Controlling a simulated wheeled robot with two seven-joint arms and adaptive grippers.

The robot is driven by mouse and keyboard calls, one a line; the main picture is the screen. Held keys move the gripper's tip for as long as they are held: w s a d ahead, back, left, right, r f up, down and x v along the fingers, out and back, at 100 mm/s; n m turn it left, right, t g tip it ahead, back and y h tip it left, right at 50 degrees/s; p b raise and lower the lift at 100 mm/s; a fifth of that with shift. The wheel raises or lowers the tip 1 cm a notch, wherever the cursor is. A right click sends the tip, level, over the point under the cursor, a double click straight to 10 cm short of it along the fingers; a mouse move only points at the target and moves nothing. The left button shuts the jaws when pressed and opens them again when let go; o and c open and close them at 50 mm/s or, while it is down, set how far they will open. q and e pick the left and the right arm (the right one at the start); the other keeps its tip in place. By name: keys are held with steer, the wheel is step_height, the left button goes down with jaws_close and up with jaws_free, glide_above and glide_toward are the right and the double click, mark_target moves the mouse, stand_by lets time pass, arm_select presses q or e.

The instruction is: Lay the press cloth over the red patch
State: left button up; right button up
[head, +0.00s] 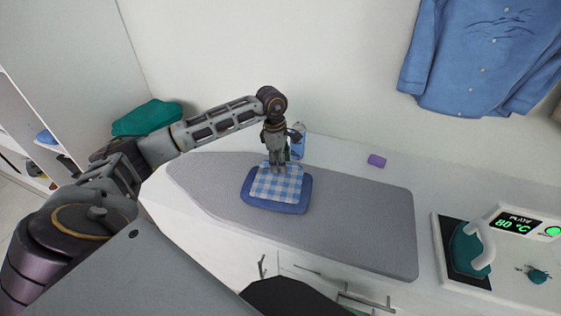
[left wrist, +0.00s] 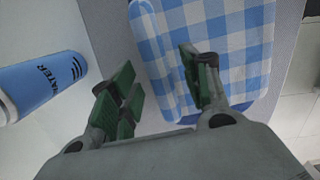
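A blue-and-white checked press cloth (head: 277,185) lies on a folded blue garment (head: 275,207) on the grey ironing board (head: 355,225). In the left wrist view the cloth (left wrist: 222,45) spreads over the garment, with a raised fold along its left side. No red patch shows in either view. My left gripper (head: 277,166) points down just above the cloth's far edge. In the left wrist view its green-padded fingers (left wrist: 157,68) are apart with nothing clearly held between them. I cannot tell whether they touch the cloth. My right gripper is not in view.
A blue water bottle (head: 298,143) stands right behind my left gripper. A blue shirt (head: 483,55) hangs above. The board's right half is clear.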

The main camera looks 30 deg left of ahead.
arm_select(q)
step_height(320, 180, up, 12)
steer(key=a, duration=0.1)
steer(key=shift+s+a, duration=0.2)
steer(key=shift+s, duration=0.05)
stand_by(0.7)
stand_by(0.6)
